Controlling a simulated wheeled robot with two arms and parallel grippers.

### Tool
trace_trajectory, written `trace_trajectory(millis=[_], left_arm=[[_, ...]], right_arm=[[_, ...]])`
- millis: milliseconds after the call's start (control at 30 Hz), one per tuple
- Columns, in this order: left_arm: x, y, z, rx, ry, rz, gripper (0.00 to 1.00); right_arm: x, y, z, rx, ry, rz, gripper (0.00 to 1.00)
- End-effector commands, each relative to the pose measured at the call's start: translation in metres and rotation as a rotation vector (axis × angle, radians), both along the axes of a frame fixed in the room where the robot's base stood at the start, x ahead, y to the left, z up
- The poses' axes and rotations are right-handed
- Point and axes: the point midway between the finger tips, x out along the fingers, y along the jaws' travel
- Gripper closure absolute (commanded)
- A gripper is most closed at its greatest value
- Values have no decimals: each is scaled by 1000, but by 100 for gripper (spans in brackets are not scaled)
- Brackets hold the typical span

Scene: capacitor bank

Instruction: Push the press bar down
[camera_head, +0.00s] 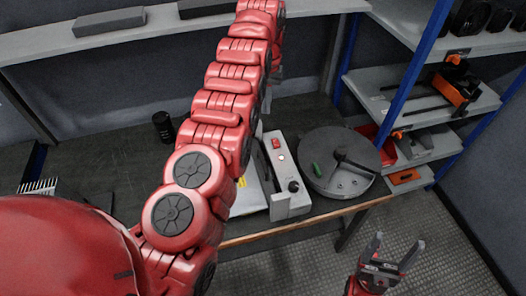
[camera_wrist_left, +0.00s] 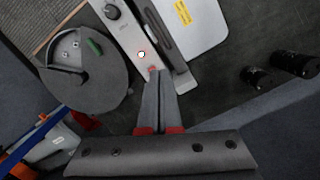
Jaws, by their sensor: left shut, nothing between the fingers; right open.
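A pale machine (camera_head: 286,165) with a red switch and a dark knob stands on the dark table. Its dark press bar (camera_head: 262,160) is partly behind my left arm; in the left wrist view the press bar (camera_wrist_left: 164,28) runs alongside the machine's panel (camera_wrist_left: 126,36). My left gripper (camera_wrist_left: 158,74) is shut and empty, its fingertips over the machine's end by the red switch (camera_wrist_left: 152,68). Whether they touch anything is unclear. In the head view my left arm mostly hides this gripper. My right gripper (camera_head: 393,245) is open and empty, in front of the table, away from the machine.
A round dark turntable (camera_head: 340,188) with a green piece stands right of the machine. A pale plate (camera_wrist_left: 200,22) with a yellow label lies beside the bar. Dark cylinders (camera_wrist_left: 294,64) stand on the table. A shelf rack (camera_head: 425,90) with blue posts is at the right.

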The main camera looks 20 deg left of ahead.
Motion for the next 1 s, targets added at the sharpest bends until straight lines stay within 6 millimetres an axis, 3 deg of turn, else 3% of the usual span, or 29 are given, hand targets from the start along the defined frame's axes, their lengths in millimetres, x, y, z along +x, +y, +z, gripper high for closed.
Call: trace_trajectory(millis=[100, 267, 1000], left_arm=[[-2, 0, 14, 0, 0, 0, 100], [-3, 0, 21, 0, 1, 0, 100], [-3, 0, 21, 0, 1, 0, 100]], right_arm=[[0, 0, 1, 0, 0, 0, 24], [0, 0, 1, 0, 0, 0, 24], [0, 0, 1, 0, 0, 0, 24]])
